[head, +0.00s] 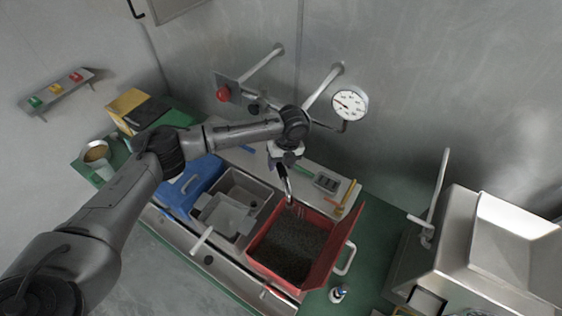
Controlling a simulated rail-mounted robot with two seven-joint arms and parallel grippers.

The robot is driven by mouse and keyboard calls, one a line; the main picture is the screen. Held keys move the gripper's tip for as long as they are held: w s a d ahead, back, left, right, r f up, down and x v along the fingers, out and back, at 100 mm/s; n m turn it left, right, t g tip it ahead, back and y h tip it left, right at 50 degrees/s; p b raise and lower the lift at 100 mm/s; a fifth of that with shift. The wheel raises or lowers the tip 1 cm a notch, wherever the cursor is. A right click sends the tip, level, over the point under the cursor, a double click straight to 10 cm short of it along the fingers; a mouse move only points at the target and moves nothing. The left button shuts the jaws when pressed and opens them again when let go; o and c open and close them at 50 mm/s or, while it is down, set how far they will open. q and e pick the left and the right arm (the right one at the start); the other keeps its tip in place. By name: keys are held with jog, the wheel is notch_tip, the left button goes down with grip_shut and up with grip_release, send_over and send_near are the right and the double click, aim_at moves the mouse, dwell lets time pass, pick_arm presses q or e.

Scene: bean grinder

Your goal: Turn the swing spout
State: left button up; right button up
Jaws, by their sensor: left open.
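The gripper is open. A slim curved chrome piece (288,188), which looks like the swing spout, shows just below the fingers and points down toward the red bin. Its upper part is hidden by the gripper and wrist, so I cannot tell whether the fingers touch it. My right gripper is not in view.
The red bin (334,258) holds dark beans. Left of it are a grey sink basin (263,192) and a blue bin (205,170). A metal machine (480,240) stands at right.

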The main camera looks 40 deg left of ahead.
pick_arm(q)
jog(key=shift+f, duration=0.1)
jog(key=shift+c, duration=0.4)
grip_shut()
